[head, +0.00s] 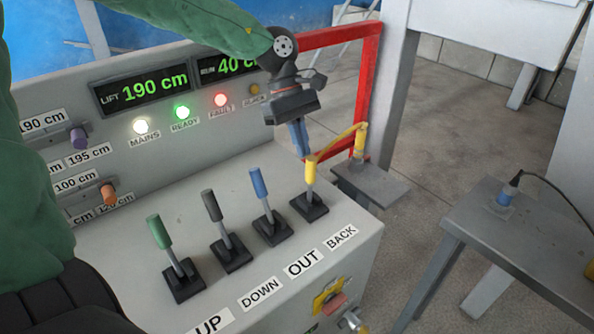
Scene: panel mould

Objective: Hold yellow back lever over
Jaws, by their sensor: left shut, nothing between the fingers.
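The yellow lever (310,172) stands on the console's sloped top behind the BACK label (341,237). It looks nearly upright in the picture, while the other levers lean left. My left gripper (304,154) points down just behind and left of the yellow knob, shut and empty, its blue-grey fingers close together. Whether the fingers touch the lever I cannot tell. A yellow bar (336,143) runs from near the knob to a yellow upright piece (360,139) at the right. My right gripper is not in view.
The blue OUT lever (259,182), black DOWN lever (212,206) and green UP lever (158,232) stand in a row to the left. A red frame (369,85) stands behind my gripper.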

